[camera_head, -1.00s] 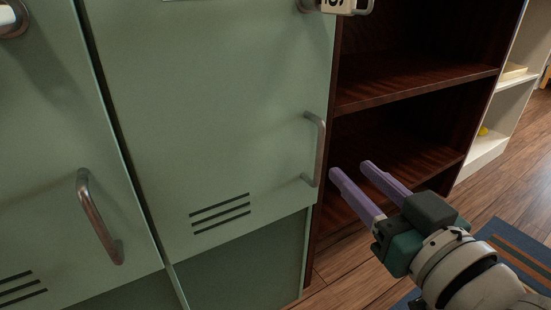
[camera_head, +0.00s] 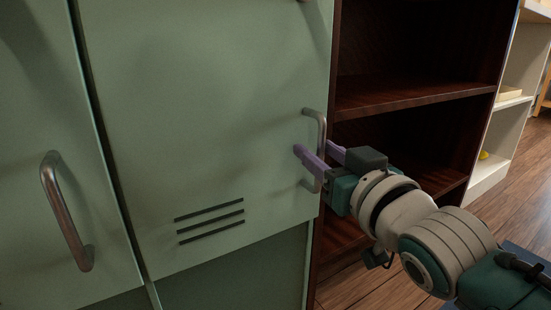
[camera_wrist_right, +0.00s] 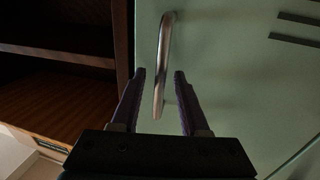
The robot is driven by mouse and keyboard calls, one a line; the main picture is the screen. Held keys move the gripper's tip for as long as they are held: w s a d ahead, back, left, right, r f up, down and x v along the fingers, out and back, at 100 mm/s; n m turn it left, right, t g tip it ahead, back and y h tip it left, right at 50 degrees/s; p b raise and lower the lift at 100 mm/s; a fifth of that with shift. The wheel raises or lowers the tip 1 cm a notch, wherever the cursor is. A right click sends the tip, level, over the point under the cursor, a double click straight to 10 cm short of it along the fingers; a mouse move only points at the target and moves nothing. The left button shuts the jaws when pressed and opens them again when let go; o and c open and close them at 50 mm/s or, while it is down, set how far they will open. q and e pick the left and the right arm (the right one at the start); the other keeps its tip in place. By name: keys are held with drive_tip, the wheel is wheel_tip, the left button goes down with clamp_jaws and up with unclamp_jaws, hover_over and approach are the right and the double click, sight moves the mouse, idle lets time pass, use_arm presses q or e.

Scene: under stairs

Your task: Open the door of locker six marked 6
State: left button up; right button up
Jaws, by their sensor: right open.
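A pale green locker door (camera_head: 200,110) with a metal bar handle (camera_head: 321,130) at its right edge fills the middle of the head view. It looks shut, and no number shows on it now. My right gripper (camera_head: 318,155) is open at the handle's lower half, with purple fingers pointing at the door. In the right wrist view the handle (camera_wrist_right: 163,65) stands between the two open fingertips (camera_wrist_right: 160,74), one on each side. I cannot tell whether either finger touches it. My left gripper is not in view.
Another green door with a bar handle (camera_head: 62,210) is at the left. A dark wooden shelf unit (camera_head: 415,105) stands right beside the locker. A white shelf (camera_head: 510,130) stands farther right. Wooden floor (camera_head: 490,205) shows at the lower right.

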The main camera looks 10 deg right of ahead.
clamp_jaws()
idle(0.3)
idle(1.1)
